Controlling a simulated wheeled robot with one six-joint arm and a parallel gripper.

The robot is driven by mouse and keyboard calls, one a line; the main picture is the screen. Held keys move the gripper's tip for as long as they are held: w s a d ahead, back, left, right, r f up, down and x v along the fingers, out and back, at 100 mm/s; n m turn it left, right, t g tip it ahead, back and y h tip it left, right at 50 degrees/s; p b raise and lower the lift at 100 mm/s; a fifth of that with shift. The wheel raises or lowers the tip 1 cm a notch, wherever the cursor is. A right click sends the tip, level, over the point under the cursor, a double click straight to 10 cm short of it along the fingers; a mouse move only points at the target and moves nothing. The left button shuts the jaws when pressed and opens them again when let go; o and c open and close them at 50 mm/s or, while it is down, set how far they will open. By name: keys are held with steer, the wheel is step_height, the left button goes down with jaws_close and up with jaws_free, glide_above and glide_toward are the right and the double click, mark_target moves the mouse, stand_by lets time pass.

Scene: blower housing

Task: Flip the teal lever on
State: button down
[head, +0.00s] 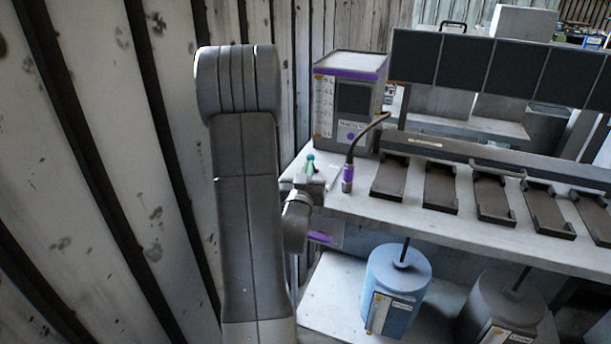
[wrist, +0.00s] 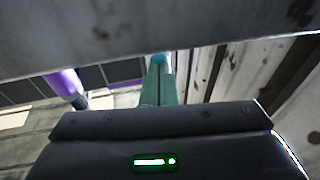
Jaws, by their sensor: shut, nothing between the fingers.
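The teal lever (head: 310,163) stands up small at the left end of the workbench, beside my forearm in the head view. My gripper (head: 311,184) is at the bench's left front corner, close to the lever and partly hidden behind my arm. It is shut and holds nothing. In the wrist view a teal upright piece, which looks like the lever (wrist: 158,75), shows right beyond the dark gripper body. My fingertips are not clear there. I cannot tell whether they touch the lever, nor which position the lever is in.
A purple-banded control box (head: 350,103) and a purple plug (head: 348,176) with a black cable stand right of the lever. Several dark trays (head: 440,187) line the bench (head: 465,225). A blue canister (head: 397,285) is below. A panelled wall (head: 110,150) stands left.

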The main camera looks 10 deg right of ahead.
mark_target(313, 157)
steer(key=shift+w+r, duration=0.1)
steer(key=shift+r, duration=0.05)
stand_by(0.3)
